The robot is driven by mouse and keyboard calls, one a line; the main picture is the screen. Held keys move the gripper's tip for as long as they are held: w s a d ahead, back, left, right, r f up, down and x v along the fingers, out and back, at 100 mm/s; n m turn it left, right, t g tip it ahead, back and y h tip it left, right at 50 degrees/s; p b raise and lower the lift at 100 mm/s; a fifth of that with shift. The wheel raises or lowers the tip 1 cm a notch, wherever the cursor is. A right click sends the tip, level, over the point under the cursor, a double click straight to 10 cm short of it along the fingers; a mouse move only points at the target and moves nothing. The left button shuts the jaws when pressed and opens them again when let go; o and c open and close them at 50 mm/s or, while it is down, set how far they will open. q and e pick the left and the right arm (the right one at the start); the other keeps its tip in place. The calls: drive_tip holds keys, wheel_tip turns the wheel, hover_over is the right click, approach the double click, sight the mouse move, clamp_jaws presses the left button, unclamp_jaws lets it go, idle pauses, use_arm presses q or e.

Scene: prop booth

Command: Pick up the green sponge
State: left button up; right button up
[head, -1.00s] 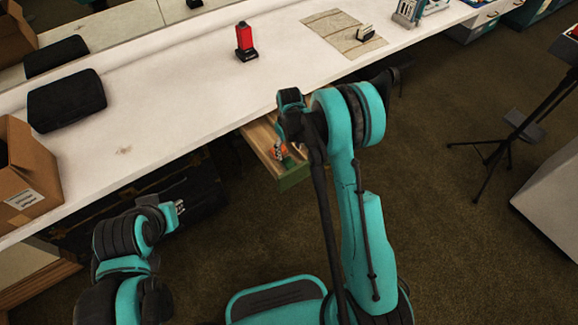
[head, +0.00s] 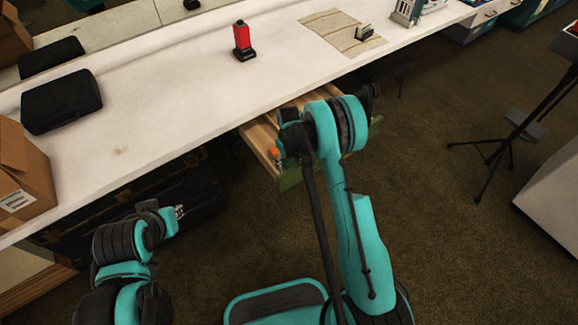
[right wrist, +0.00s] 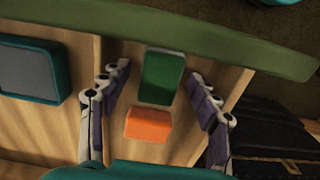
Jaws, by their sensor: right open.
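The green sponge (right wrist: 161,77) lies in an open wooden drawer (head: 258,137), close to the drawer's green front in the right wrist view. My right gripper (right wrist: 159,74) is open, with one finger on each side of the sponge and a gap on both sides. An orange block (right wrist: 148,125) lies just beside the sponge, also between the fingers; it shows in the head view (head: 273,154). In the head view my right arm hides the sponge. My left gripper (head: 180,211) is low at the left, away from the drawer, its finger opening too small to judge.
A blue-teal framed item (right wrist: 30,70) lies in the drawer left of the fingers. The white table (head: 165,105) above the drawer carries a red-and-black object (head: 243,41), a black case (head: 62,100) and a cardboard box (head: 25,175). A tripod stand (head: 510,125) is at right.

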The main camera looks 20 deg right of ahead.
sight(289, 163)
drive_tip(key=c, duration=1.1)
drive_tip(key=shift+r, duration=0.1)
wheel_tip(289, 163, up, 10)
drive_tip(key=p, duration=0.3)
